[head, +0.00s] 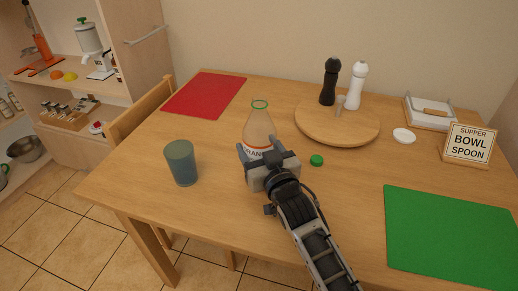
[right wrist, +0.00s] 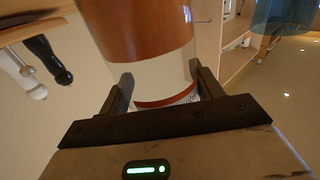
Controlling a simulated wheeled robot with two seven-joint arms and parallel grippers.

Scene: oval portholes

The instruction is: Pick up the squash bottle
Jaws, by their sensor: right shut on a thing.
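The squash bottle (head: 258,128) stands on the wooden table near its middle. It is clear with orange-brown contents, a white label and an open green-rimmed mouth. My right gripper (head: 261,152) has its fingers on either side of the bottle's label and is shut on it. In the right wrist view the bottle (right wrist: 140,30) fills the space between the two dark fingers. Whether its base touches the table is hidden by my gripper. My left gripper is not in view.
A blue-grey cup (head: 181,163) stands left of the bottle. A green cap (head: 316,160) lies just right of my gripper. Behind is a round board (head: 340,133) with black and white mills.

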